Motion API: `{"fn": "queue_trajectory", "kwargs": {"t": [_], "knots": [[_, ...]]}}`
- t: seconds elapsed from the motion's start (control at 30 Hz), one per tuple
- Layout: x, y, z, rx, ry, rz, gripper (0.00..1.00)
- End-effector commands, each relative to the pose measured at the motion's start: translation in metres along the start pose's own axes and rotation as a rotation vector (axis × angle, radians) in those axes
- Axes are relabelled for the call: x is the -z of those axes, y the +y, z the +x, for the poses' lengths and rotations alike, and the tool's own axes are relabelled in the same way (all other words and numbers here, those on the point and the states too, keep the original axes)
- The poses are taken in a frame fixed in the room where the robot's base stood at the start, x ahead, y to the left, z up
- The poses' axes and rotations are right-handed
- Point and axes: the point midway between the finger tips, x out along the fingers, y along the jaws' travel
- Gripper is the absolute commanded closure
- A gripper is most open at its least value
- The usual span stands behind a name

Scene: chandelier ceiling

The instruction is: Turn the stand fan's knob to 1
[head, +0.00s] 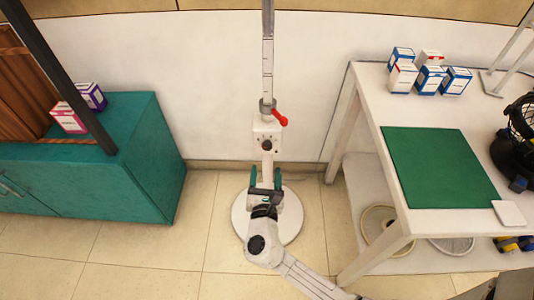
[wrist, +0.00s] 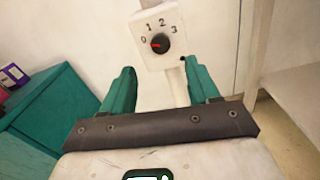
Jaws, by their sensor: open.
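The stand fan's white control box (head: 267,130) sits on its upright pole (head: 267,70), above a round white base (head: 290,225). Its small black knob (head: 266,145) faces me. In the wrist view the knob (wrist: 160,44) shows a red pointer aimed left, at about the 0. The marks 0, 1, 2 and 3 run in an arc above it. My gripper (head: 265,174) is open and empty, below the box in the head view. In the wrist view my gripper's green fingers (wrist: 159,68) are spread below the knob, apart from it. The fan's head is out of view.
A red lever (head: 279,119) sticks out right of the pole, above the box. A teal cabinet (head: 150,150) stands left. A white table (head: 370,100) with small boxes (head: 430,78), a green mat (head: 440,165) and a black fan (head: 515,150) stands right. Floor between is clear.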

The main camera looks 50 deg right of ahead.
Motion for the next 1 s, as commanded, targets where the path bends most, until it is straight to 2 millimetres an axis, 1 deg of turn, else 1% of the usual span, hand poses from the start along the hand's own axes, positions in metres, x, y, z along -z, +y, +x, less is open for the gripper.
{"fn": "queue_trajectory", "kwargs": {"t": [0.03,0.1,0.3,0.5,0.67,0.9,0.93,1.0], "knots": [[0.000,0.000,0.010,0.004,-0.002,0.003,0.40],[0.000,-0.001,0.023,0.005,-0.002,0.004,0.40],[0.000,-0.001,0.059,0.006,-0.001,0.005,0.40],[0.000,-0.001,0.082,0.004,-0.001,0.005,0.40],[0.000,-0.001,0.089,0.003,0.000,0.004,0.40],[0.000,-0.001,0.090,0.003,0.001,0.005,0.40],[0.000,-0.001,0.090,0.003,0.001,0.005,0.41],[0.000,-0.001,0.090,0.003,0.000,0.005,0.47]]}}
